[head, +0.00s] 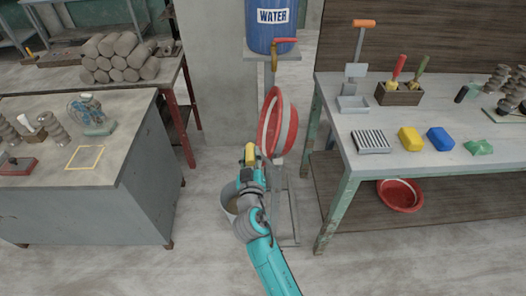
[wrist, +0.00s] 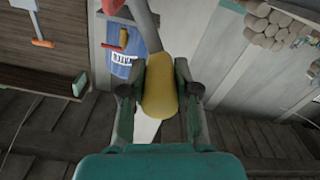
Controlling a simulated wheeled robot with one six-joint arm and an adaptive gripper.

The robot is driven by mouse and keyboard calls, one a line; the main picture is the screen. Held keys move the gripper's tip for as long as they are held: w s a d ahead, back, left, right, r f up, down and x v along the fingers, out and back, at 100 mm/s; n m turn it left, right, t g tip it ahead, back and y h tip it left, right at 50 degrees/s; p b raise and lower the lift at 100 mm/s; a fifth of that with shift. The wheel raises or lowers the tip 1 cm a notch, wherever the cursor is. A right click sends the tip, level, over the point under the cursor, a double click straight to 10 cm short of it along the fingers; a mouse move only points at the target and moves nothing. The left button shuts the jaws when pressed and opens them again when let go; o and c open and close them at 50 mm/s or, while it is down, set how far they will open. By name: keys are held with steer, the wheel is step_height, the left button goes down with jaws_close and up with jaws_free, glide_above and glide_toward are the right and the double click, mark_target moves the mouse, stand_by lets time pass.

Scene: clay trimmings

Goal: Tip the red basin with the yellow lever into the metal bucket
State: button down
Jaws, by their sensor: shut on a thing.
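The red basin (head: 278,122) is on a metal stand below the water barrel. It is steeply tilted, almost on edge, with its open side to the left. The yellow lever (head: 250,154) is below and left of it; in the wrist view its yellow grip (wrist: 160,88) lies between my two fingers. My gripper (head: 249,165) is shut on this grip, and it fills the wrist view's centre (wrist: 159,100). The metal bucket (head: 229,203) stands on the floor below, largely hidden behind my arm. Whether anything is in the basin or bucket cannot be seen.
A blue water barrel (head: 270,22) with a red-handled tap (head: 284,41) is above the basin. A green-legged workbench (head: 350,150) stands close on the right, with another red basin (head: 400,196) on its lower shelf. A grey cabinet (head: 110,200) stands left. Floor is clear in front.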

steer(key=shift+a+f+n, duration=0.6)
steer(key=shift+a, duration=0.15)
steer(key=c, duration=0.8)
jaws_free()
steer(key=shift+c, duration=0.2)
steer(key=s, duration=1.2)
stand_by(1.4)
